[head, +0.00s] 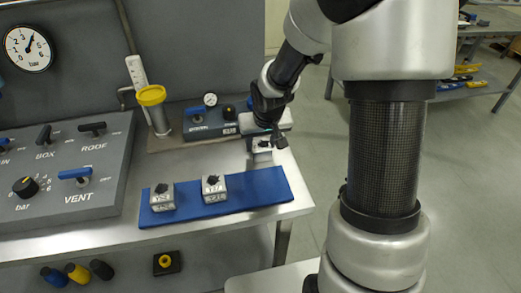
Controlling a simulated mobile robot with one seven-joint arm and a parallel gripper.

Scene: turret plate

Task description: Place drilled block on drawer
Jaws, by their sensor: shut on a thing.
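My gripper (260,141) is at the back right of the workbench, just beyond the blue mat. It is shut on a small metallic block (262,152) with a dark mark, likely the drilled block; the gripper hides its upper part. I cannot tell whether the block touches the surface beneath it. Two similar grey blocks with dark tops and printed labels, a left one (162,199) and a right one (213,191), stand upright on the blue mat (258,187). I cannot make out a drawer in this view.
A yellow-topped cylinder (152,96) and a blue device with a small gauge (203,125) stand at the back. A grey control panel (62,170) with knobs fills the left. The mat's right part is bare. The bench (300,205) ends at the right.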

